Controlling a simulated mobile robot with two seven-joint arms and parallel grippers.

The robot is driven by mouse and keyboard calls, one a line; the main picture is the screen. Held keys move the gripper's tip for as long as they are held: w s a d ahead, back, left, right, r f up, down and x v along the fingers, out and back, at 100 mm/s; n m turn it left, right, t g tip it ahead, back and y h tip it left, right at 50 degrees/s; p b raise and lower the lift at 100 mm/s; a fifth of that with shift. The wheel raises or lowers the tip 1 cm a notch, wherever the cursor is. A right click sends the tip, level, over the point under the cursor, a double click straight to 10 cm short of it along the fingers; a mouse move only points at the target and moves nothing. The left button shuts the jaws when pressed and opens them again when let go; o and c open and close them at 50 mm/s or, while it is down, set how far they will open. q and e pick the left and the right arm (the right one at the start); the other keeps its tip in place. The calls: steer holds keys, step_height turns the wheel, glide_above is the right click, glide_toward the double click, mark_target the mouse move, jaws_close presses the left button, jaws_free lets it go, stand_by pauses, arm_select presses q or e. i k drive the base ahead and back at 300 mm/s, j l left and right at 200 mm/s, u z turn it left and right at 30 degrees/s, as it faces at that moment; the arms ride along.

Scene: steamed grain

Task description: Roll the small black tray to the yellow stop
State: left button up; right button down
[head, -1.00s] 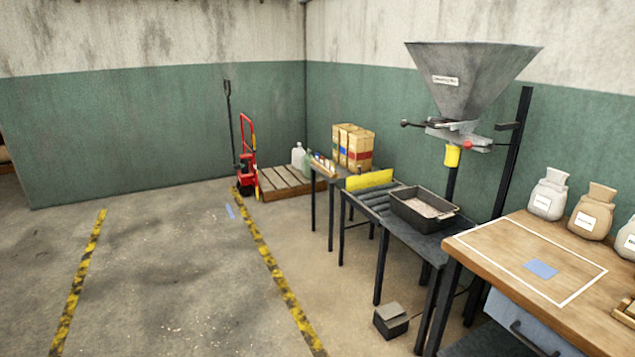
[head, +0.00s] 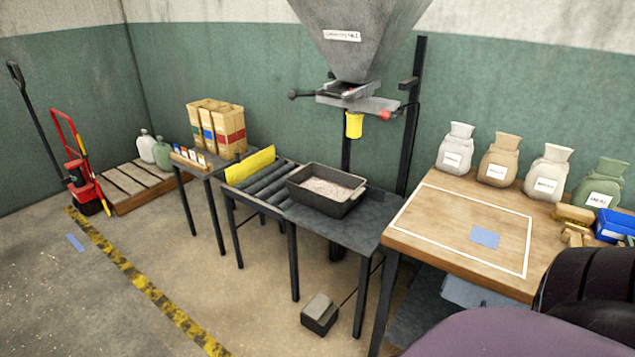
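The small black tray (head: 322,200) holds pale grain and sits on the dark stand, at the right end of the roller section (head: 262,186). The yellow stop (head: 250,166) is an upright plate at the far left end of the rollers. Several bare rollers lie between the tray and the stop. Neither of my grippers shows in the head view.
A wooden bench (head: 455,235) with several sacks stands right. A grey pedal box (head: 319,314) is on the floor.

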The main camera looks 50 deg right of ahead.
mark_target(331, 192)
steer(key=i+z, duration=0.15)
steer(key=i, duration=0.5)
steer(key=i+j+z, duration=0.15)
steer(key=i, duration=0.5)
steer(key=i+z, duration=0.7)
steer(key=i+j+z, duration=0.1)
steer(key=z, duration=0.3)
steer(key=i+z, duration=0.25)
steer(key=z, duration=0.15)
steer(key=i+j+z, duration=0.15)
steer(key=z, duration=0.2)
steer(key=i+j+z, duration=0.2)
steer(key=z, duration=0.2)
steer(key=i, duration=0.05)
